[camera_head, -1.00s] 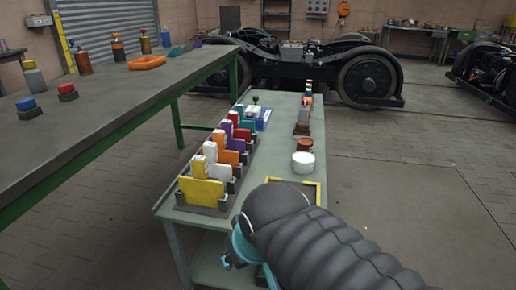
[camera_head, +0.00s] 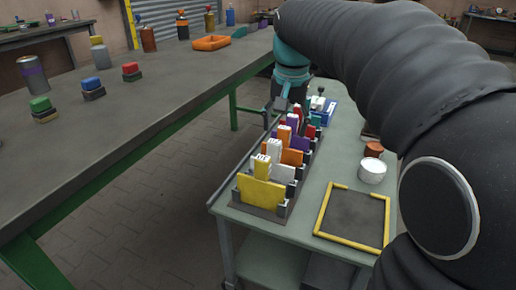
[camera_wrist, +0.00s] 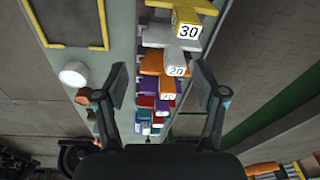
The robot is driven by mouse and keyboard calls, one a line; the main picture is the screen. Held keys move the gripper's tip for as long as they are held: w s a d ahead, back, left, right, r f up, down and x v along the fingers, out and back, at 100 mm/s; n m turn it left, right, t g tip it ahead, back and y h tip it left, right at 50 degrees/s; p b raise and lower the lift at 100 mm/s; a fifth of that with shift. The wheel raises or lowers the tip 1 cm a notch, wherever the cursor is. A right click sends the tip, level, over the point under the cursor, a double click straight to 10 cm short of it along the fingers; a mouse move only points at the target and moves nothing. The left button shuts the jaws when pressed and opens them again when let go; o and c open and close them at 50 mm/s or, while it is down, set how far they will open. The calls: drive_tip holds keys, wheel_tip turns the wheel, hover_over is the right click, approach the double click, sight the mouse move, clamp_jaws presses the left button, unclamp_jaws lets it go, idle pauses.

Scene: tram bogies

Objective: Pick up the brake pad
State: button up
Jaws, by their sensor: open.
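A rack (camera_head: 262,213) on the small green table holds a row of upright coloured plates and numbered blocks. I cannot tell which piece is the brake pad. A yellow plate (camera_head: 260,192) stands at the near end, with white, orange and purple ones behind it. In the wrist view a yellow block marked 30 (camera_wrist: 187,22) and a white block marked 20 (camera_wrist: 180,60) show at the top. My gripper (camera_wrist: 160,85) is open and empty, its fingers either side of the row, apparently above it. In the head view my gripper (camera_head: 280,108) is by the rack's far part, partly hidden by my arm.
A yellow-edged dark square (camera_head: 354,217), a white round container (camera_head: 372,172) and a brown one (camera_head: 374,149) are on the small table.

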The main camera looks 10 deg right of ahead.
drive_tip(key=m+g, duration=0.2)
hover_over(274, 142)
drive_tip(key=f, duration=0.8)
drive_tip(key=shift+w+a+f, duration=0.1)
drive_tip(key=shift+w+f, duration=0.1)
drive_tip(key=shift+f, duration=0.1)
drive_tip(key=shift+s+f, duration=0.15)
drive_tip(key=shift+f, duration=1.25)
drive_tip(key=shift+s+f, duration=0.1)
drive_tip(key=shift+f, duration=1.3)
clamp_jaws()
